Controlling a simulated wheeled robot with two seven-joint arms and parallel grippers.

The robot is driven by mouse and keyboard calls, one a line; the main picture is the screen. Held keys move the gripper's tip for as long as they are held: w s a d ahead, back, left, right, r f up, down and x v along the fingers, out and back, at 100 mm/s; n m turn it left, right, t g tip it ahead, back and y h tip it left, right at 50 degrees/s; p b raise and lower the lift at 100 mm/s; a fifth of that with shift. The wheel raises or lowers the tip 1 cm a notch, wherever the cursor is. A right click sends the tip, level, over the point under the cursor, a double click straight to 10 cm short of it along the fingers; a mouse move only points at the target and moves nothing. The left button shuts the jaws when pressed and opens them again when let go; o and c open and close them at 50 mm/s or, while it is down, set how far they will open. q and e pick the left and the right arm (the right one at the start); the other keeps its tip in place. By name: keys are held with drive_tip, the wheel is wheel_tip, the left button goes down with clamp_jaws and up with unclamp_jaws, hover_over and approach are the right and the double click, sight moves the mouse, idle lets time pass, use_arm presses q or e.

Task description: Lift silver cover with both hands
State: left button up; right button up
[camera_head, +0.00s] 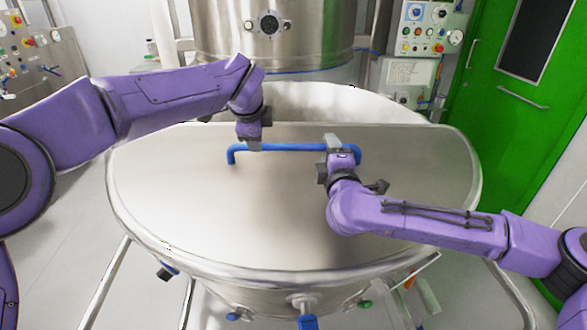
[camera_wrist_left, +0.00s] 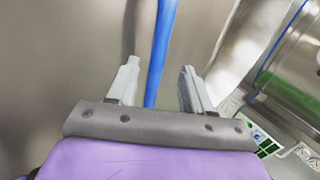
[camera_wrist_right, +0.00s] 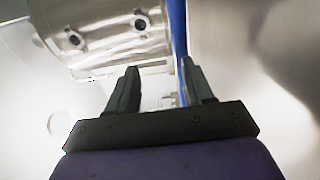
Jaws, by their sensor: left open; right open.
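The silver cover (camera_head: 270,215) is a large, flat, shiny lid over the front part of a round steel vessel. A blue bar handle (camera_head: 290,147) runs left to right near its far edge. My left gripper (camera_head: 252,146) is at the handle's left part; in the left wrist view its fingers (camera_wrist_left: 158,88) are open with the blue bar (camera_wrist_left: 160,55) between them. My right gripper (camera_head: 333,143) is at the handle's right part; in the right wrist view its fingers (camera_wrist_right: 160,80) are open, and the blue bar (camera_wrist_right: 179,40) shows close by the right finger.
A large steel drum (camera_head: 275,35) stands behind the vessel, whose back part is open. Control panels (camera_head: 425,28) are at the back right, others (camera_head: 30,45) at the back left. A green door (camera_head: 515,100) is at the right. Blue and green fittings stick out below the front rim.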

sight(324, 150)
use_arm(q)
drive_tip(key=shift+x, duration=0.9)
use_arm(e)
drive_tip(key=f, duration=0.3)
drive_tip(key=shift+s+a+f, duration=0.1)
drive_tip(key=shift+s+f, duration=0.05)
drive_tip(key=shift+s, duration=0.1)
use_arm(q)
drive_tip(key=x, duration=0.5)
use_arm(e)
drive_tip(key=w, duration=0.7)
drive_tip(key=shift+w+a, duration=0.15)
drive_tip(key=shift+a, duration=0.2)
use_arm(q)
drive_tip(key=shift+s, duration=0.1)
use_arm(e)
drive_tip(key=shift+r, duration=0.25)
use_arm(q)
drive_tip(key=shift+f, duration=0.1)
clamp_jaws()
use_arm(e)
drive_tip(key=shift+w, duration=0.1)
clamp_jaws()
drive_tip(key=shift+d+f, duration=0.1)
